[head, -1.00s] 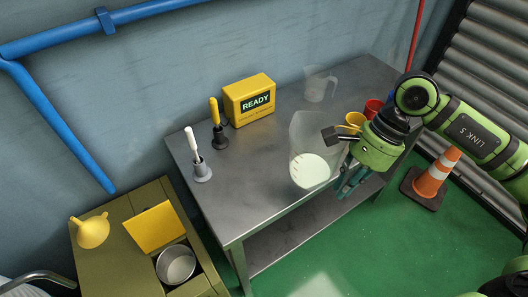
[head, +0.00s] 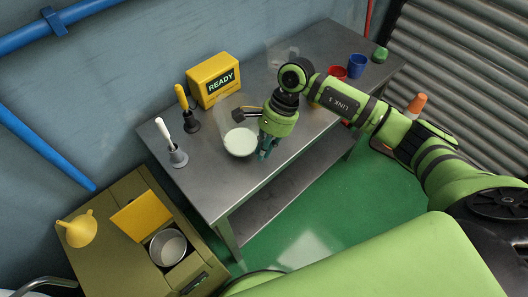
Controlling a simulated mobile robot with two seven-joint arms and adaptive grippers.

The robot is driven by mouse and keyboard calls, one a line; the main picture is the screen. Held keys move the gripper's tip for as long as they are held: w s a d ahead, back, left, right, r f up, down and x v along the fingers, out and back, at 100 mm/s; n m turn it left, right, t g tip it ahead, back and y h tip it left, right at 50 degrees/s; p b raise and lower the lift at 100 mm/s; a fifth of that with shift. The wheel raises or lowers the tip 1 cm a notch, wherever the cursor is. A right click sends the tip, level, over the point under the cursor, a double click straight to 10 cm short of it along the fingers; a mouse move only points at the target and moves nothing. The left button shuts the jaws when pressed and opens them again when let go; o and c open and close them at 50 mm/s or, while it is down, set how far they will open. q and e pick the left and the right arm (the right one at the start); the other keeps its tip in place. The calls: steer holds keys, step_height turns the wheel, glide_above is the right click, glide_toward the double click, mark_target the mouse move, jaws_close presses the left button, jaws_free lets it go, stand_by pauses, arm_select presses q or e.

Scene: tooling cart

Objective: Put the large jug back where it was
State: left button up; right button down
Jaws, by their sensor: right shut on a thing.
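The large jug (head: 240,141) is clear and holds a white liquid. It is over the left front part of the metal table, right of the two upright-handled tools. My right gripper (head: 257,134) is shut on the jug from its right side. The gripper and arm hide part of the jug's right side. I cannot tell whether its base touches the tabletop. My left gripper is not in view.
The table (head: 212,190) also bears a yellow READY box (head: 213,80), white-handled (head: 171,145) and yellow-handled (head: 187,110) tools, a smaller clear jug (head: 279,52), red (head: 337,72) and blue (head: 357,66) cups. An olive cart (head: 95,262) stands left; an orange cone (head: 417,104) right.

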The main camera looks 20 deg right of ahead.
step_height(320, 180, down, 3)
steer(key=shift+r+p, duration=0.1)
steer(key=shift+p, duration=0.4)
steer(key=shift+f+b, duration=0.35)
steer(key=c, duration=1.2)
jaws_free()
steer(key=shift+c, duration=0.2)
steer(key=shift+r, duration=0.15)
